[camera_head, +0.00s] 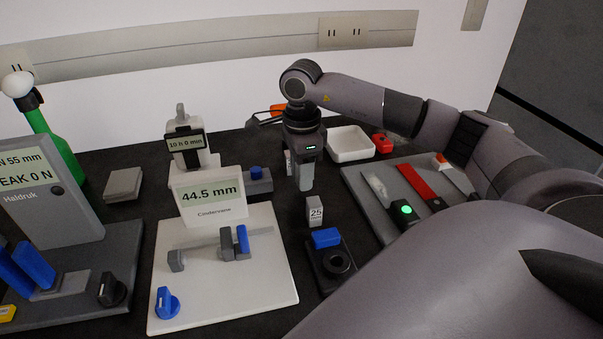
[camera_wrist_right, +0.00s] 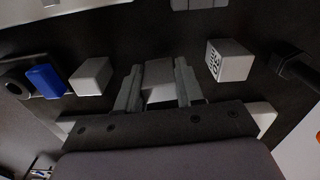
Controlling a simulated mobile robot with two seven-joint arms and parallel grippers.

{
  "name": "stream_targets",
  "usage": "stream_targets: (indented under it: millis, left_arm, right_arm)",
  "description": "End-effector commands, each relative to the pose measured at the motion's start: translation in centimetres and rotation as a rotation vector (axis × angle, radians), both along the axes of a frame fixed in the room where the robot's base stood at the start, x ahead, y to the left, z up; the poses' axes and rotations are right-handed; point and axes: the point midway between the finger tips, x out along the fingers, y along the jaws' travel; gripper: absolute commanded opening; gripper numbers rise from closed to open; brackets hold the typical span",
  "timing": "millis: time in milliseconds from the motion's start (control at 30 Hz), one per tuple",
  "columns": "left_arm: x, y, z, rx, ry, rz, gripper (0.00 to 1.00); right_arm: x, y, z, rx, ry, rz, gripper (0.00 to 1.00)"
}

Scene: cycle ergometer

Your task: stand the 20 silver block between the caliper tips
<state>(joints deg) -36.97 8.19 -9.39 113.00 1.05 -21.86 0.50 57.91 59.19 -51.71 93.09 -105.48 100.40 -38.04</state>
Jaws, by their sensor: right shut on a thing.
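My right gripper (camera_head: 305,170) points down at the table, right of the white caliper device. It is shut on a silver block (camera_wrist_right: 159,82), seen between its two fingers in the right wrist view. No number shows on this block, so I cannot read whether it is the 20. The caliper has two grey tips, a left one (camera_head: 176,260) and a right one (camera_head: 228,246), with an empty gap between them. A blue slider (camera_head: 242,238) is beside the right tip. The display (camera_head: 209,193) reads 44.5 mm. My left gripper is not in view.
A block marked 25 (camera_head: 314,211) stands in front of the gripper. Another labelled block (camera_wrist_right: 229,61) stands on its other side. A black fixture with a blue piece (camera_head: 327,238) is nearer. The white base plate (camera_head: 262,298) has a blue knob (camera_head: 167,302) at its front left.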

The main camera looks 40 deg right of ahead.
Motion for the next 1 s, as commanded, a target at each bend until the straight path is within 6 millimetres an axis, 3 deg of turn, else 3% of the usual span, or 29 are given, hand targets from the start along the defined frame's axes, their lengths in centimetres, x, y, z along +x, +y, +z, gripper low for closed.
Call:
stream_targets:
  millis: [533, 1000]
  left_arm:
    - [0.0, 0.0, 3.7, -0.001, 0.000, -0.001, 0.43]
    - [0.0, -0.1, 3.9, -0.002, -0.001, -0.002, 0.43]
  right_arm:
    - [0.0, 0.0, 4.7, 0.000, -0.001, -0.001, 0.07]
    - [0.0, 0.3, 4.9, 0.000, 0.001, -0.002, 0.07]
